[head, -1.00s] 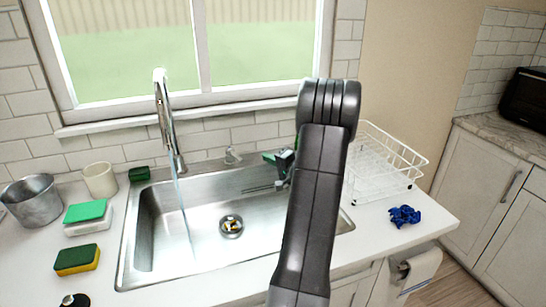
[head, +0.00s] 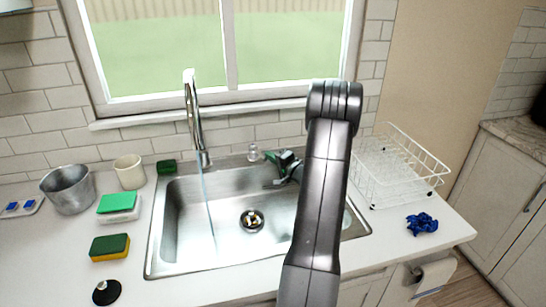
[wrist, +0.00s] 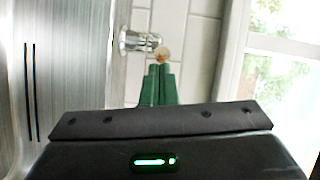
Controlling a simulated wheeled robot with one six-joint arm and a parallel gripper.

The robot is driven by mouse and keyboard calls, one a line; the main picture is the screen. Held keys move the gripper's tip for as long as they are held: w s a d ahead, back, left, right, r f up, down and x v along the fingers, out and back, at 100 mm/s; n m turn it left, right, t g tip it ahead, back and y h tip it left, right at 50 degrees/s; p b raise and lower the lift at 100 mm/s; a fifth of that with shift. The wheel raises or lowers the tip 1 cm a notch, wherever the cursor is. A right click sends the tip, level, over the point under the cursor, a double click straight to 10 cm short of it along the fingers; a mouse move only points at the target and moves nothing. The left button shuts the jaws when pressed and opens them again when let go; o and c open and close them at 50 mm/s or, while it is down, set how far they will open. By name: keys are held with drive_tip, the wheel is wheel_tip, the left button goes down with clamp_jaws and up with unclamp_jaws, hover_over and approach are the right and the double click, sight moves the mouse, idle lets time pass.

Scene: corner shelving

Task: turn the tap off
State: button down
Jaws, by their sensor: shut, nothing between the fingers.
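The chrome tap (head: 193,115) rises behind the sink at the left, and a thin stream of water (head: 207,205) runs from it into the basin. A small chrome knob (head: 253,153), which looks like the tap's handle, stands on the rim to the tap's right; it also shows in the wrist view (wrist: 139,40). My gripper (head: 269,156) is just right of the knob, its green fingers shut and empty. In the wrist view the closed fingertips (wrist: 160,68) are close to the knob. Whether they touch it I cannot tell. A small orange-tan round bit shows at the tips.
The steel sink (head: 160,235) lies below my arm. A white dish rack (head: 415,185) and a blue cloth (head: 421,223) are at the right. A metal pot (head: 68,190), a cup (head: 129,172) and sponges (head: 110,247) are at the left. The window sill (head: 255,106) runs behind.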

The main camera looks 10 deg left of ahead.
drive_tip(key=shift+f+b, duration=0.15)
drive_tip(key=shift+b, duration=0.3)
drive_tip(key=s+a+m+t+h+b, duration=0.1)
drive_tip(key=b, duration=0.7)
drive_tip(key=shift+s+a+t+h, duration=0.3)
drive_tip(key=shift+s+a, duration=0.05)
drive_tip(key=shift+a, duration=0.05)
drive_tip(key=s+d+r+b, duration=0.1)
drive_tip(key=s+d+b, duration=0.2)
drive_tip(key=s+d, duration=0.3)
drive_tip(key=d, duration=0.3)
drive_tip(key=shift+s+d+r+b, duration=0.15)
drive_tip(key=shift+d+r+b, duration=0.1)
drive_tip(key=shift+d+b, duration=0.15)
